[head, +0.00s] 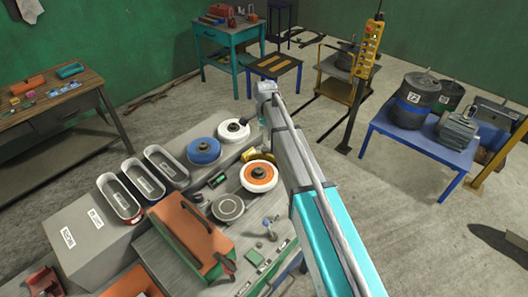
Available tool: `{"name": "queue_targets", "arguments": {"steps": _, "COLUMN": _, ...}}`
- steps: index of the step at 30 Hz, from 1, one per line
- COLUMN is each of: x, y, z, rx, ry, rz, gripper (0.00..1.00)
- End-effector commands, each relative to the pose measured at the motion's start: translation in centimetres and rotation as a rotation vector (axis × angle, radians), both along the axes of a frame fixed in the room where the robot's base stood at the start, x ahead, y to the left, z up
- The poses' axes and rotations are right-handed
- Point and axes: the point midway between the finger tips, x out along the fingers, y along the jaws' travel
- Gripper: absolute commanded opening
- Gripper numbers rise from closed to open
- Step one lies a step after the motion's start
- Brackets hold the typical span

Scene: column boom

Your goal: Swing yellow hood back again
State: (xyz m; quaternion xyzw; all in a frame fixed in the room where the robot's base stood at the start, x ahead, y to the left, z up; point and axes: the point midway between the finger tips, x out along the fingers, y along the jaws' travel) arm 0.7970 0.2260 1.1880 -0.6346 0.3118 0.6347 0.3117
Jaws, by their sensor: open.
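A small curved yellow piece, which looks like the yellow hood (262,157), shows just behind a white wheel with an orange face (258,177) on the grey bench. Its right side is close to my arm's outline, and its hinge and exact angle are too small to tell. My arm crosses the view from the lower right up to the middle, passing just right of the hood and the wheel. My gripper cannot be made out; no fingers show, so its distance from the hood cannot be told.
A blue wheel (204,151) and a white wheel (233,130) lie behind the hood. A grey disc (228,208) lies in front. Grey bins (120,200) stand left, near an orange-topped toolbox (190,228). Beyond my arm, a blue table (420,145) holds drums and a motor.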

Motion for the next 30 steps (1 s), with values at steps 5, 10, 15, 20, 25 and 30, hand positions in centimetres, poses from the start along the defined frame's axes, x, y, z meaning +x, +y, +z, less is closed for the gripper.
{"name": "queue_targets", "arguments": {"steps": 5, "x": 0.0, "y": 0.0, "z": -1.8, "rx": 0.000, "ry": 0.000, "rz": 0.000, "gripper": 0.82}}
{"name": "queue_targets", "arguments": {"steps": 10, "x": 0.0, "y": 0.0, "z": -3.1, "rx": 0.000, "ry": 0.000, "rz": 0.000, "gripper": 0.82}}
{"name": "queue_targets", "arguments": {"steps": 15, "x": 0.0, "y": 0.0, "z": -4.4, "rx": 0.000, "ry": 0.000, "rz": 0.000, "gripper": 0.82}}
{"name": "queue_targets", "arguments": {"steps": 20, "x": 0.0, "y": 0.0, "z": -5.7, "rx": 0.000, "ry": 0.000, "rz": 0.001, "gripper": 0.82}}
{"name": "queue_targets", "arguments": {"steps": 25, "x": 0.0, "y": 0.0, "z": -6.9, "rx": 0.000, "ry": 0.000, "rz": 0.001, "gripper": 0.82}}
{"name": "queue_targets", "arguments": {"steps": 30, "x": 0.0, "y": 0.0, "z": -7.8, "rx": 0.000, "ry": 0.000, "rz": 0.001, "gripper": 0.82}}
